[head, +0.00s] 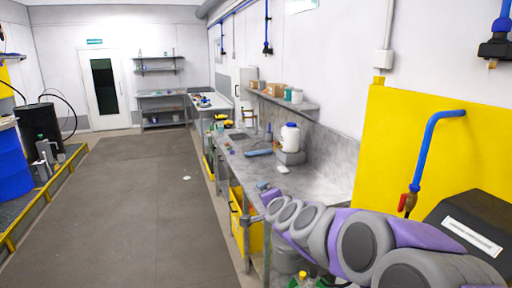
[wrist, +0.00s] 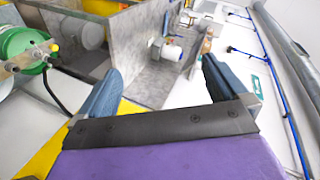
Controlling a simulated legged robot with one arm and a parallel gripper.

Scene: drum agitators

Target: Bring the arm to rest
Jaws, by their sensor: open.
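My arm (head: 365,245), purple and grey, reaches from the lower right of the head view toward the left, in front of the workbench. Its far end, with my gripper (head: 254,219), is small there beside the bench's near edge. In the wrist view my gripper (wrist: 162,66) has its two blue fingers spread wide apart, with nothing between them. The wrist view is tilted, and the grey bench surface shows beyond the fingers.
The grey workbench (head: 257,174) runs along the right wall and holds a white jug (head: 290,137). A yellow panel (head: 400,130) with a blue pipe (head: 424,150) stands at right. A green container (wrist: 18,45) is at left in the wrist view. The floor (head: 150,200) is largely clear.

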